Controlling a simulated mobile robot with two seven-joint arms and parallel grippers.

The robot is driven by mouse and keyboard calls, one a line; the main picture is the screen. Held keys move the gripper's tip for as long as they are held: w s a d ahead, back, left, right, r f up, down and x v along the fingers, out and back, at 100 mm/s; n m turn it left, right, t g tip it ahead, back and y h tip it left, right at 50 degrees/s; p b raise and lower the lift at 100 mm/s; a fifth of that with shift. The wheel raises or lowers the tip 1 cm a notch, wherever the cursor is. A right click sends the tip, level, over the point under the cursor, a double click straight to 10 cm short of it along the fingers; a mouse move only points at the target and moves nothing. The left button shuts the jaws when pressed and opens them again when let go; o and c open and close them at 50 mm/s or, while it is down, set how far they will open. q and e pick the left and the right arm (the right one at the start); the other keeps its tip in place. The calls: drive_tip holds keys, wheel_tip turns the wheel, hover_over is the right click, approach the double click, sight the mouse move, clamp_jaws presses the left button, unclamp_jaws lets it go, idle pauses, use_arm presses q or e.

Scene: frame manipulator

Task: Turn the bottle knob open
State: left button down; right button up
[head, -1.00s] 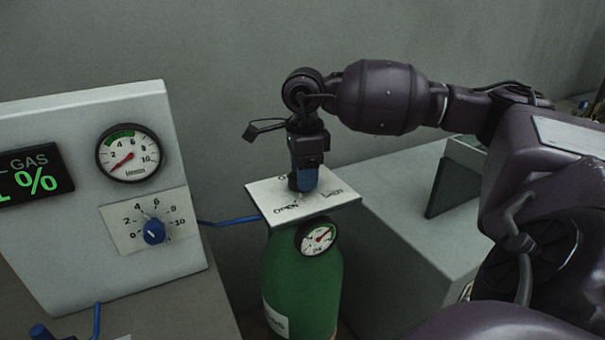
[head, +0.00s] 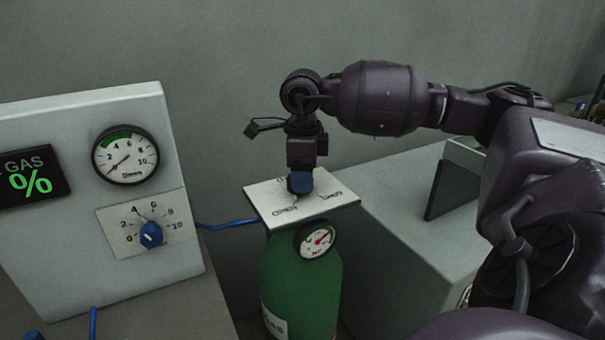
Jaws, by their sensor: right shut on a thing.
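A green gas bottle (head: 288,285) stands upright with a white plate (head: 328,205) on top, marked OPEN and another word. The blue bottle knob (head: 300,184) sits on this plate. My right gripper (head: 300,174) comes down from above and is shut on the knob. It hides the knob's upper part. A small round gauge (head: 316,240) is fixed to the bottle below the plate, its needle pointing up and right. My left gripper is not in view.
A panel box (head: 75,255) at the left carries a gauge (head: 126,155), a blue dial (head: 151,235) and a green gas display (head: 30,175). A blue hose (head: 225,223) runs to the bottle. A grey block (head: 395,215) stands right of the bottle.

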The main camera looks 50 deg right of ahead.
drive_tip(key=o, duration=0.8)
drive_tip(key=shift+r, duration=0.1)
drive_tip(key=shift+o, duration=0.6)
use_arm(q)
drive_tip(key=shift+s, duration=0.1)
use_arm(e)
wheel_tip(320, 180, up, 11)
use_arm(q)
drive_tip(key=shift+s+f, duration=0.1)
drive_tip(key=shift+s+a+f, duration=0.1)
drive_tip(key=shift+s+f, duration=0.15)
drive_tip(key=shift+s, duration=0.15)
